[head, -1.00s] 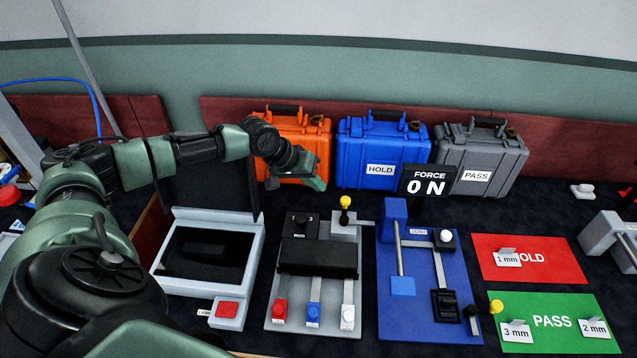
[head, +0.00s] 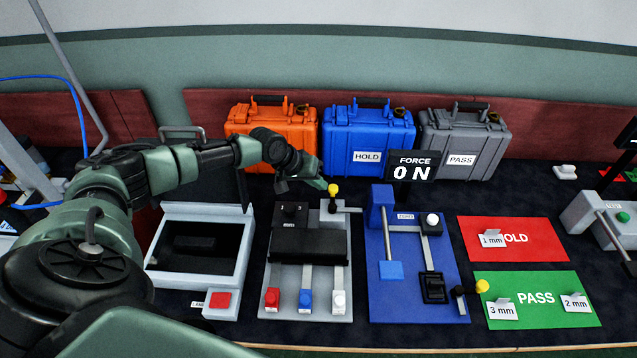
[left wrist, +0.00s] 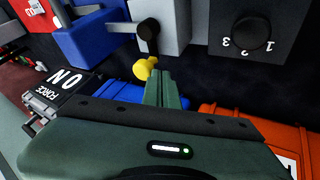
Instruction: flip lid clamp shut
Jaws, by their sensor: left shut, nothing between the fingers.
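A grey fixture (head: 279,303) stands left of centre in the head view, with a black lid block (head: 308,246) across it. At its back right corner a lever with a yellow knob (head: 333,190) stands upright. My left gripper (head: 322,184) is shut and empty, just left of and behind this knob. In the left wrist view the knob (left wrist: 143,69) is close beside the green fingertips (left wrist: 165,76); I cannot tell whether they touch. A black pivot (left wrist: 149,32) shows by the knob. My right gripper is out of view.
A blue fixture (head: 385,303) with another yellow-knobbed lever (head: 482,286) stands to the right. An open grey box (head: 163,274) stands to the left. Orange (head: 270,124), blue (head: 368,138) and grey (head: 464,142) cases line the back. A force display (head: 411,168) stands before them.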

